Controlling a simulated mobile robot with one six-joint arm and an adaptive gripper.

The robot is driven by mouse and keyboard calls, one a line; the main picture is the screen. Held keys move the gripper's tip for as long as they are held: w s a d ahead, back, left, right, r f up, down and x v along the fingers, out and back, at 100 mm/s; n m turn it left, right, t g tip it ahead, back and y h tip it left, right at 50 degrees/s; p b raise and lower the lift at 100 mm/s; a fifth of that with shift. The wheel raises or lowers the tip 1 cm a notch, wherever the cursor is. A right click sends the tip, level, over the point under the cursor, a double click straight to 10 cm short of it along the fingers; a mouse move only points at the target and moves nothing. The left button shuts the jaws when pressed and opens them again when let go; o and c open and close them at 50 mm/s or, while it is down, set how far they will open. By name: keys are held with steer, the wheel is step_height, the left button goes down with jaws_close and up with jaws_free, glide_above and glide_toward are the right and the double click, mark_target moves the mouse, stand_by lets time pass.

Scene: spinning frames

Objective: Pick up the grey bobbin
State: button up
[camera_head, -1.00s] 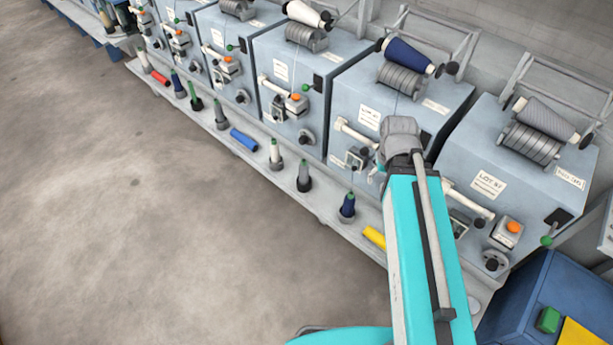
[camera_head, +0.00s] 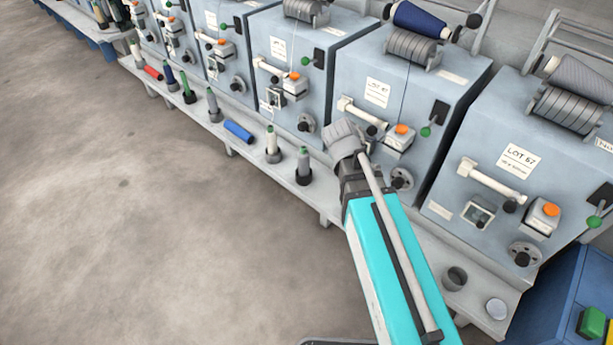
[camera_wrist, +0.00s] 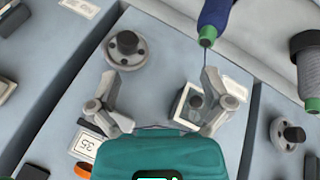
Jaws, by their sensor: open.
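A grey bobbin (camera_head: 304,163) with a greenish tip stands upright on a dark holder on the shelf, left of my arm. What looks like the same bobbin shows at the right edge of the wrist view (camera_wrist: 308,72), its green tip pointing down the picture. Another grey bobbin (camera_head: 213,103) stands further left on the shelf. My gripper (camera_wrist: 159,76) is open, with nothing between its fingers. It is over a machine's front panel, to the left of the grey bobbin in the wrist view. The gripper's fingers cannot be made out in the head view.
A blue bobbin (camera_wrist: 214,18) with a thread is near my right finger in the wrist view. On the shelf are a cream bobbin (camera_head: 273,143), a lying blue one (camera_head: 238,131) and a dark cup (camera_head: 455,278). Machines (camera_head: 400,90) line the shelf's back; the floor in front is clear.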

steer(key=w+a+f+m+t+h+b, duration=0.1)
steer(key=w+a+f+t+h+b, duration=0.25)
steer(key=f+b, duration=0.55)
steer(key=m+t+h+b, duration=0.25)
steer(key=t+b, duration=0.55)
steer(key=b, duration=1.6)
glide_toward(300, 169)
steer(key=s, duration=0.2)
steer(key=shift+w+a+f+m+t+b, duration=0.1)
steer(key=shift+a+m+t+b, duration=0.3)
steer(key=shift+m, duration=0.15)
steer(key=shift+w+d, duration=0.1)
steer(key=shift+x, duration=4.25)
steer(key=shift+w+f, duration=0.1)
steer(key=shift+x, duration=2.5)
steer(key=shift+w+f, duration=0.1)
